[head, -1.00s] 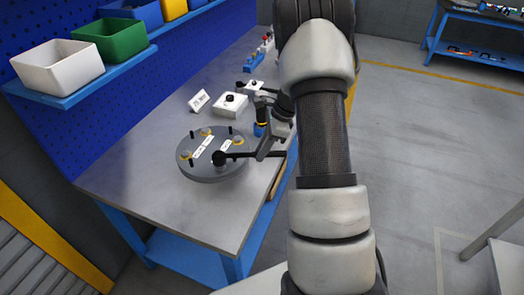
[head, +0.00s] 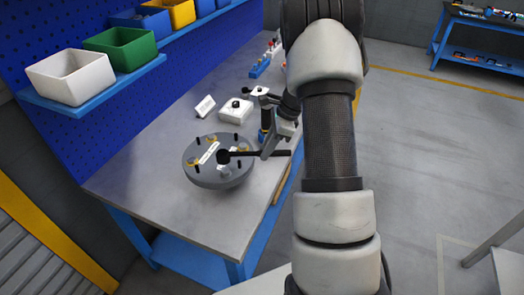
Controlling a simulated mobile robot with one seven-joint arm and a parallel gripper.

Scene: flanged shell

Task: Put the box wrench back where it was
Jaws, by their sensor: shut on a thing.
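The black box wrench (head: 240,155) is in my gripper (head: 272,149), which is shut on its handle. The wrench lies roughly level across the view. Its round ring end hangs over the middle of the grey flanged shell (head: 219,182), and the handle end sticks out to the right of the jaws. I cannot tell whether the ring touches anything on the shell. The shell is a round disc with several dark studs, yellow rings and white labels on top. My arm hides part of the bench to the right.
On the grey bench (head: 150,172), behind the shell, stand a white box with a black knob (head: 236,110), a small white card (head: 205,106) and a blue holder (head: 260,68). Bins line a blue shelf (head: 100,95) at left. The front left bench is clear.

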